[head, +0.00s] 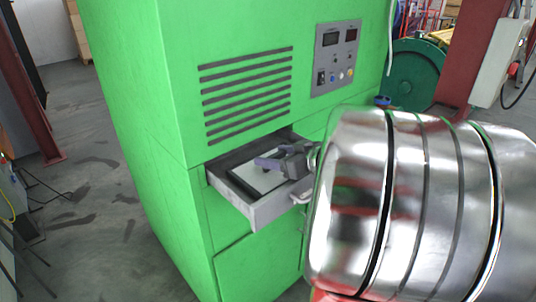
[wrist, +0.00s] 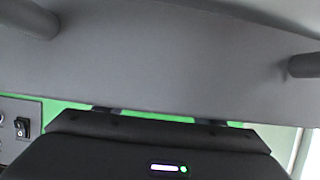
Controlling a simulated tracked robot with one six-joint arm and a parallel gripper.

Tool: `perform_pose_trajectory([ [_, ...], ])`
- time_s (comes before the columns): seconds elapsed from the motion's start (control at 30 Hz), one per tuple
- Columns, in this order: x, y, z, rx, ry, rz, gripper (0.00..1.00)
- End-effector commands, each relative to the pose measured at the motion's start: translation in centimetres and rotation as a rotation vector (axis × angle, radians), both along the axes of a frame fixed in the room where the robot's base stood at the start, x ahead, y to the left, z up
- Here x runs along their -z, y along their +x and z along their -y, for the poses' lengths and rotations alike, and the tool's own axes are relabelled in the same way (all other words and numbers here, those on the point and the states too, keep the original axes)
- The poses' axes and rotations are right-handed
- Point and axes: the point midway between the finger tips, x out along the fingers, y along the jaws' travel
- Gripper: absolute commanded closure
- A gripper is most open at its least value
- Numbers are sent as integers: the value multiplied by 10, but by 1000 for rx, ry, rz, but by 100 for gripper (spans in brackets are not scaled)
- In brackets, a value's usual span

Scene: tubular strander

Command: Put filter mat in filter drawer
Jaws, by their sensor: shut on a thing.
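The filter drawer (head: 259,212) is pulled out of the front of a green cabinet. It is a shallow grey tray. The filter mat (head: 247,182), a flat pale sheet with a dark edge, shows inside the drawer's outline. I cannot tell whether it rests on the drawer's floor or is held just above it. My gripper (head: 272,163) is over the drawer and is shut on the mat; its fingers cover part of the mat. In the wrist view the dark gripper body fills the bottom. A broad grey surface crosses the top there, and I cannot tell what it is.
The green cabinet (head: 180,120) has vent slots (head: 247,90) and a grey control panel (head: 335,57) above the drawer. A red post (head: 470,60) with a grey switch box (head: 499,62) stands at the right. The floor (head: 75,200) left of the cabinet is mostly clear.

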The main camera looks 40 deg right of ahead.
Motion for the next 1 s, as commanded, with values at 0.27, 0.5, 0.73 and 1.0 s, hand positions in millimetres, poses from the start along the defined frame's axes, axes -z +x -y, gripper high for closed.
perform_pose_trajectory([
  [0.27,8,4,0,0,-1,1,62],
  [0.5,11,4,0,0,-1,0,36],
  [0.73,10,4,0,0,-1,0,20],
  [1.0,10,4,0,1,-1,0,19],
])
